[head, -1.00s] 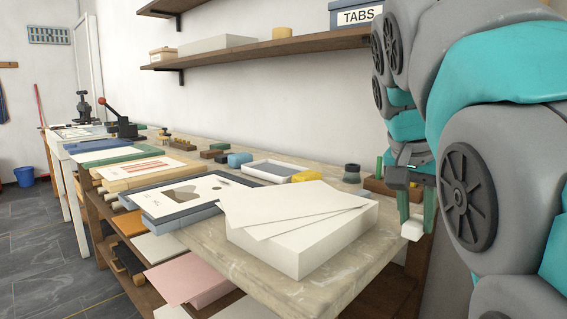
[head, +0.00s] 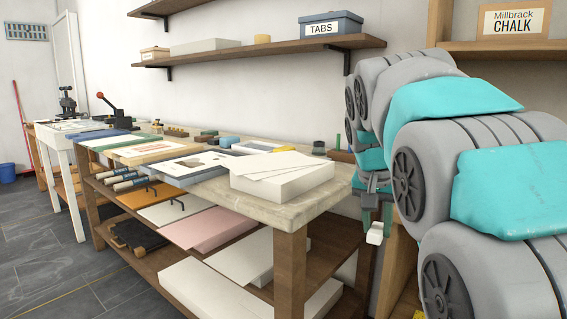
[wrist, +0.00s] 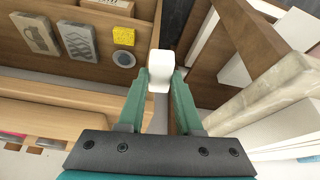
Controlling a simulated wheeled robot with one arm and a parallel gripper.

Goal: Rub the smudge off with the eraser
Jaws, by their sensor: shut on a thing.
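My gripper (head: 374,222) is shut on a white eraser (head: 375,234), a small block at its fingertips. In the wrist view the eraser (wrist: 160,69) sits between the two green fingers. The gripper hangs in front of the bench's right end, clear of the tabletop. A print sheet (head: 187,164) with grey shapes lies on a blue-grey board on the bench, left of the white paper stack. The sheet is too small in view for me to tell a smudge from its printed marks.
A white paper stack (head: 283,182) stands at the right end of the bench (head: 270,211). Shelves with papers are below. In the wrist view, a wooden rack (wrist: 63,65) with carved blocks is at upper left. The grey floor (head: 95,270) at lower left is open.

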